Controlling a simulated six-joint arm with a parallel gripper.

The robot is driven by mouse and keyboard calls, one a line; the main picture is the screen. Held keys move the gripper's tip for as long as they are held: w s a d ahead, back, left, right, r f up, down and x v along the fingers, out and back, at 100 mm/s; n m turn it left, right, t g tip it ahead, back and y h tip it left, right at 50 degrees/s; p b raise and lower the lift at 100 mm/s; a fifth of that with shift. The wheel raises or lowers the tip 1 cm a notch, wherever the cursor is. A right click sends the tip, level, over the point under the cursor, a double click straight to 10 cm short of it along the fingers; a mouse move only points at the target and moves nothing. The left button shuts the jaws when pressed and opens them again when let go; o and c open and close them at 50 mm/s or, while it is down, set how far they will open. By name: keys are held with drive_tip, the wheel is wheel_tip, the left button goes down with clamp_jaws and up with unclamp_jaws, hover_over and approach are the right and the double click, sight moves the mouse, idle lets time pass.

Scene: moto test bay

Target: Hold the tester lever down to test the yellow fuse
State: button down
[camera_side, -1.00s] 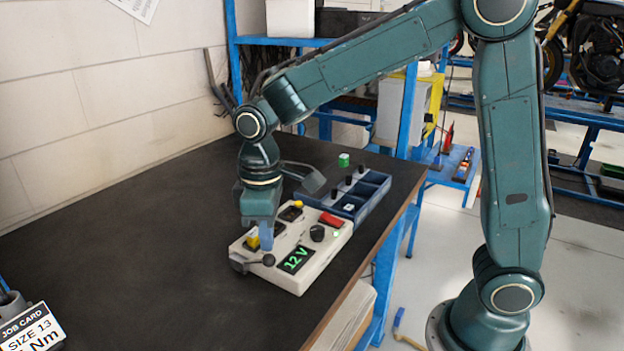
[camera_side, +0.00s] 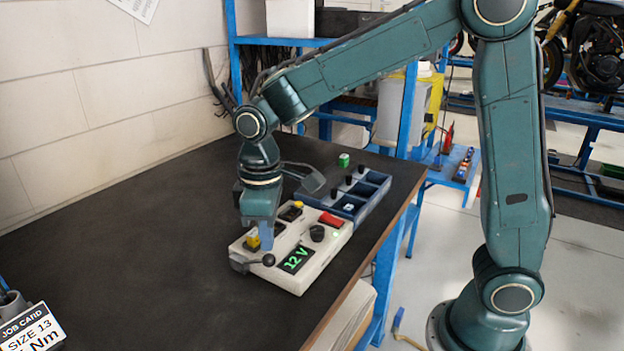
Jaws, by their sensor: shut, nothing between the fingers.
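The cream tester box (camera_side: 319,268) stands on the dark bench, and its display (camera_side: 296,260) reads 12 V in green. The tester lever (camera_side: 268,260), with a dark ball knob, lies low at the box's front left. My gripper (camera_side: 265,245) points down over that end, shut, with its tip right at the lever; I cannot tell for certain that they touch. A yellow fuse (camera_side: 252,240) sits in the box just left of my fingers, partly hidden by them.
A blue divided tray (camera_side: 360,207) with small dark and white parts stands behind the tester. A green fuse-like block (camera_side: 344,160) is beyond it. A job card (camera_side: 32,327) is at the lower left. The left of the bench is clear.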

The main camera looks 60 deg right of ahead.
sight(273, 259)
drive_tip(key=shift+f, duration=0.25)
idle(0.4)
drive_tip(key=shift+f, duration=0.3)
drive_tip(key=shift+f, duration=0.35)
idle(0.4)
drive_tip(key=shift+f, duration=0.3)
drive_tip(key=shift+s+f, duration=0.25)
drive_tip(key=shift+f, duration=0.6)
drive_tip(key=shift+s+f, duration=0.25)
drive_tip(key=shift+f, duration=0.55)
idle(1.6)
drive_tip(key=shift+r, duration=0.1)
idle(1.6)
drive_tip(key=shift+r, duration=4.45)
